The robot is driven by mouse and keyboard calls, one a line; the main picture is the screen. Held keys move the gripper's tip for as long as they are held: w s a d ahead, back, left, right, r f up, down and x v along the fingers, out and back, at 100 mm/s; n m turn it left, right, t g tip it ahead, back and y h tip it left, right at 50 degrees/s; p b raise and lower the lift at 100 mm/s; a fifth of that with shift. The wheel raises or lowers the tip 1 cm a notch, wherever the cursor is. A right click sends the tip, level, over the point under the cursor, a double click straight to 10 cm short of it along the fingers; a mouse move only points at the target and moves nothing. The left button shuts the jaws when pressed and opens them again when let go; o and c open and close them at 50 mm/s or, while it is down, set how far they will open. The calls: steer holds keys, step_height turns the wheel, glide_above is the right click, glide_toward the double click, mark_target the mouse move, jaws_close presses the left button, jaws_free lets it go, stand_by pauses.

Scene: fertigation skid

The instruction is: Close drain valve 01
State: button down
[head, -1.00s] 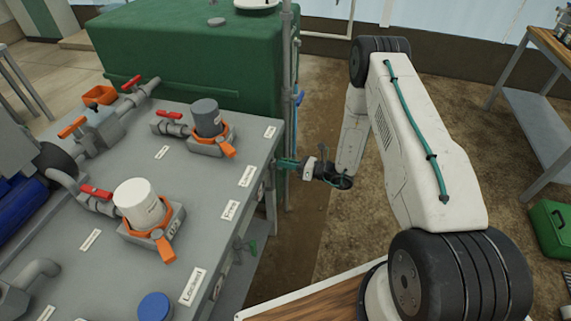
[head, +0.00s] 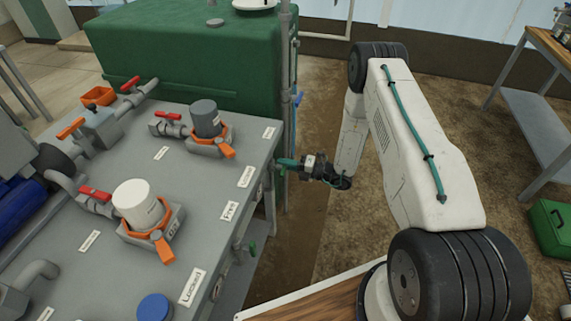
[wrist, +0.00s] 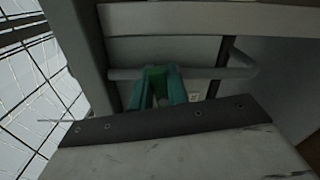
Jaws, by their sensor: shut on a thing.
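My gripper (head: 288,163) reaches the right side of the grey skid bench, near its far corner. It also shows in the wrist view (wrist: 160,82), where its teal fingers are close together at a grey horizontal pipe (wrist: 210,73). The gripper is shut on a drain valve handle there. The handle is mostly hidden by the fingers, so its angle cannot be told. A second drain valve with a green handle (head: 252,248) sticks out lower down on the same side, nearer to me. I cannot read any valve number.
The grey bench top (head: 95,190) carries filter housings, orange clamps and red-handled valves. A large green tank (head: 190,60) stands behind it. Open brown floor lies right of the bench. A workbench (head: 540,110) and green case (head: 550,228) stand at the far right.

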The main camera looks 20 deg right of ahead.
steer(key=shift+f+m, duration=0.2)
steer(key=shift+m, duration=1)
steer(key=c, duration=1.4)
jaws_free()
steer(key=shift+o, duration=0.2)
steer(key=v, duration=0.7)
steer(key=shift+s+d, duration=0.2)
steer(key=shift+d, duration=0.15)
